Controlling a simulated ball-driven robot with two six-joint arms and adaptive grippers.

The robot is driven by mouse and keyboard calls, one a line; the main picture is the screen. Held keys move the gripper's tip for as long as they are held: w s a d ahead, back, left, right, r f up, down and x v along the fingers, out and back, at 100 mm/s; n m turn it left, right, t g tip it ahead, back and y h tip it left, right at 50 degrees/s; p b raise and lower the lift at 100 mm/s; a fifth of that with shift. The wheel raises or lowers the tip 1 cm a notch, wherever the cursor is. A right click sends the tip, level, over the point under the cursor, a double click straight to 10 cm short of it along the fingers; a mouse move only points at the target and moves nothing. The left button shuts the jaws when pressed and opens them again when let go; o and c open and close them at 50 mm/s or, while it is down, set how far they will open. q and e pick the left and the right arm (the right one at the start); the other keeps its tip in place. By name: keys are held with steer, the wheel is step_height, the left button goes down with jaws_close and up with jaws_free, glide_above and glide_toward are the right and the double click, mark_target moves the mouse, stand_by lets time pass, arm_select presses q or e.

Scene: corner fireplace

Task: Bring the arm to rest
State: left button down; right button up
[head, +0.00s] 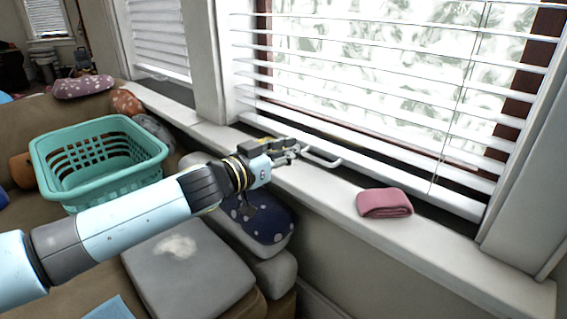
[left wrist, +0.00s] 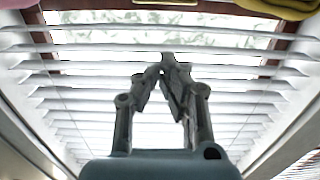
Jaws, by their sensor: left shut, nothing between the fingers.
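My left arm comes in from the left in the head view and reaches over the couch to the window sill (head: 440,245). My left gripper (head: 296,149) is at the sill's edge, in front of the blinds (head: 380,90). In the left wrist view the fingertips of my left gripper (left wrist: 170,62) meet, with nothing between them. The blinds (left wrist: 75,100) fill the view behind them. My right gripper is not in view.
A folded pink cloth (head: 384,203) lies on the sill to the right of the gripper. A pale handle-like piece (head: 322,160) is close beside the fingers. A teal basket (head: 100,185) stands on the couch (head: 60,108). A dotted navy cushion (head: 265,222) lies below the arm.

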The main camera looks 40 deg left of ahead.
arm_select(q)
steer(key=s+b, duration=0.2)
steer(key=b, duration=0.3)
steer(key=shift+d, duration=0.1)
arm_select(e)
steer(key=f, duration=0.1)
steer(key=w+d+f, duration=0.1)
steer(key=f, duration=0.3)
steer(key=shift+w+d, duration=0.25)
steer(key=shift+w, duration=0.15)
